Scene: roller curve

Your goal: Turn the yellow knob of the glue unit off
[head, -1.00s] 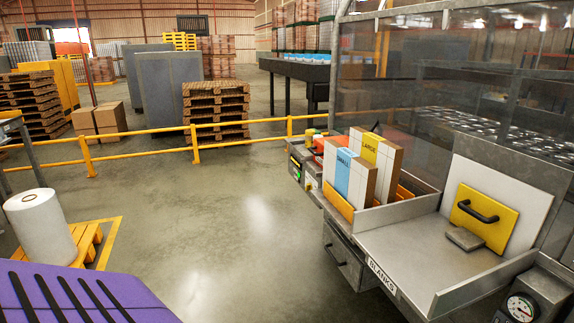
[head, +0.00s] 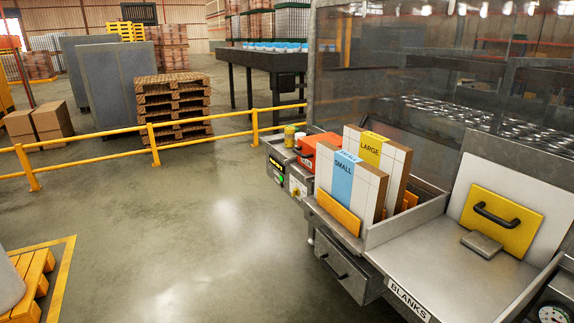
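A metal unit with an orange-red lidded box (head: 318,151) stands at the far left end of the machine, and I take it to be the glue unit. On its grey front panel (head: 299,176) I see a small yellow spot (head: 296,191) that may be the yellow knob. It is too small to tell which way it is turned. A green-lit display (head: 277,178) is to its left. Neither of my grippers is in view.
Cartons marked SMALL (head: 343,178) and LARGE (head: 371,152) stand in a metal tray right of the unit. A BLANKS shelf (head: 440,262) holds a yellow plate with a black handle (head: 503,222). A yellow rail (head: 190,141) runs behind. The floor (head: 190,235) left of the machine is clear.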

